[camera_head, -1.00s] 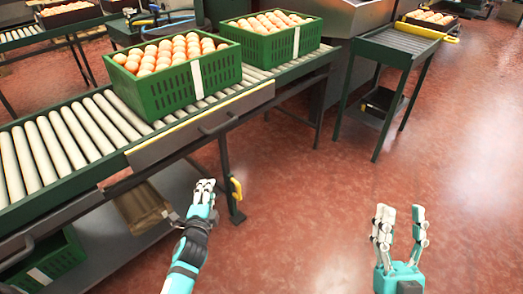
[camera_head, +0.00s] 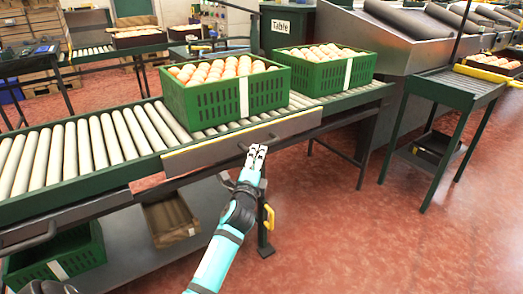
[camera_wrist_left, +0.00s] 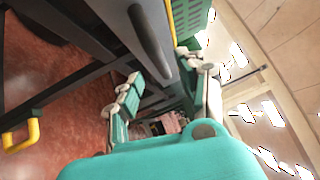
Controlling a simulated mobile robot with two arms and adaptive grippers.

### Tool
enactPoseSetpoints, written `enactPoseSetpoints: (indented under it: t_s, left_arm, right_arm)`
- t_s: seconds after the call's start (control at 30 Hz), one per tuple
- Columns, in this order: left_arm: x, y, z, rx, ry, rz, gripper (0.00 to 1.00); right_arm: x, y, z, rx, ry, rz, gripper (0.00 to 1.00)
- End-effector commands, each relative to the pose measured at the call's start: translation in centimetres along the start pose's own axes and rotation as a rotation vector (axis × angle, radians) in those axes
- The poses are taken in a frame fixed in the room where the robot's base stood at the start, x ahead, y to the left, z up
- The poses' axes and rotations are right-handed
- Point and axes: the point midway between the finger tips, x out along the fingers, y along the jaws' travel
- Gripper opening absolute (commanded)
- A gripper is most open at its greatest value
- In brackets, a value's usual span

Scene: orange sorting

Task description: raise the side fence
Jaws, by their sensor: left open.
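The side fence (camera_head: 205,154) is a grey panel with a yellow top edge, along the front of the roller conveyor. It carries a dark bar handle (camera_head: 270,138). My left gripper (camera_head: 256,157) is just below and in front of this handle, with its fingers pointing up toward it. In the left wrist view the handle (camera_wrist_left: 150,40) lies ahead of the spread fingers of the left gripper (camera_wrist_left: 160,76), with nothing between them. Contact with the handle cannot be made out.
Two green crates of oranges, a near one (camera_head: 207,103) and a far one (camera_head: 318,76), stand on the rollers (camera_head: 85,147) behind the fence. A yellow lever (camera_head: 268,216) hangs on the conveyor leg. A side roller table (camera_head: 455,88) stands right; floor between is clear.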

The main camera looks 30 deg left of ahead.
Motion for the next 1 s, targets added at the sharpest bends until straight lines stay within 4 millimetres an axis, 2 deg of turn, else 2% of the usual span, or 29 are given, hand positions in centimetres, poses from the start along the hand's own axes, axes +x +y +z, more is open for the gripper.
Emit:
enactPoseSetpoints:
  t_s: [0.1,0.3,0.43,0.7,0.77,1.0]
  left_arm:
    - [2.5,0.2,0.0,0.000,-0.001,-0.002,0.40]
    - [5.1,0.1,0.0,0.000,0.000,-0.001,0.40]
    - [5.8,0.1,0.0,0.000,0.000,0.000,0.40]
    - [6.0,0.0,0.0,0.000,0.000,0.001,0.40]
    - [6.0,0.0,0.0,-0.001,0.000,0.001,0.35]
    - [6.0,0.1,0.0,-0.001,0.000,0.001,0.04]
  right_arm:
    - [-0.7,0.0,0.3,-0.001,0.004,-0.003,0.40]
    - [-0.8,0.0,0.7,-0.002,0.008,-0.012,0.40]
    - [-0.1,0.0,0.6,-0.004,0.034,-0.019,0.40]
    - [0.3,0.0,0.3,-0.005,0.048,-0.019,0.40]
    - [0.3,0.0,0.3,-0.005,0.046,-0.018,0.40]
    - [0.2,0.0,0.4,-0.005,0.040,-0.016,0.40]
